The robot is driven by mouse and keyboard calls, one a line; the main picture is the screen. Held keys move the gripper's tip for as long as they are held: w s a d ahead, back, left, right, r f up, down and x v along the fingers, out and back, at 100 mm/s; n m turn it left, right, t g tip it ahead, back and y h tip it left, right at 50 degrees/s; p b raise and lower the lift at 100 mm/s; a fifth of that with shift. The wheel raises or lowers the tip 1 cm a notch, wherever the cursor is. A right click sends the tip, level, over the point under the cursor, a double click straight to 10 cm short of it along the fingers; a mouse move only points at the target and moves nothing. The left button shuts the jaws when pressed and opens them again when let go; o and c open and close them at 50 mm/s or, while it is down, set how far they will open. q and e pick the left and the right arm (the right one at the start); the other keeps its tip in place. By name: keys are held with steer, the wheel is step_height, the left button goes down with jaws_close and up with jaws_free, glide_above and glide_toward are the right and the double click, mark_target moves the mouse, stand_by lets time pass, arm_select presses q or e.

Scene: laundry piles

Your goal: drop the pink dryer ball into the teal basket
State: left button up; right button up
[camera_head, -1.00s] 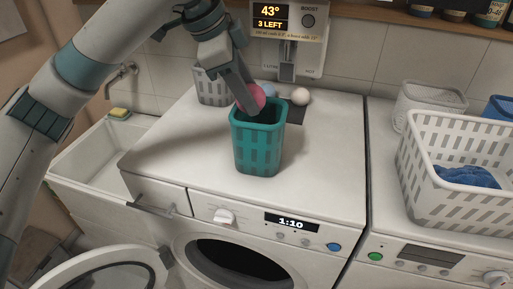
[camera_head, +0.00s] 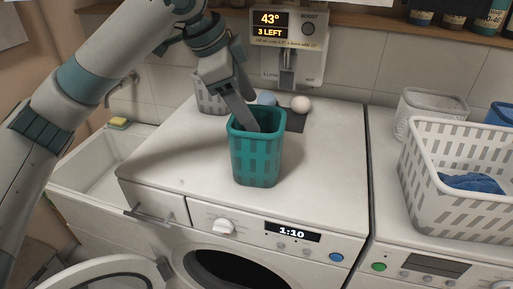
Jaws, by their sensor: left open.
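The teal basket (camera_head: 256,162) stands upright on top of the left washing machine. My left gripper (camera_head: 247,118) points down at the basket's mouth, with its fingers reaching past the rim at the back left. It is open. The pink dryer ball does not show in the view; the basket's front wall and my gripper hide much of the inside, so I cannot see where the ball lies. My right gripper is not in view.
A light blue ball (camera_head: 267,98) and a white ball (camera_head: 301,104) lie behind the basket. A pale slotted basket (camera_head: 210,98) stands behind my gripper. A large white basket (camera_head: 425,182) with blue cloth (camera_head: 471,182) stands at the right. The machine top (camera_head: 325,165) right of the teal basket is clear.

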arm_select(q)
steer(key=b+v, duration=0.4)
steer(key=v, duration=1.3)
steer(key=shift+r, duration=0.15)
steer(key=shift+s+a, duration=0.1)
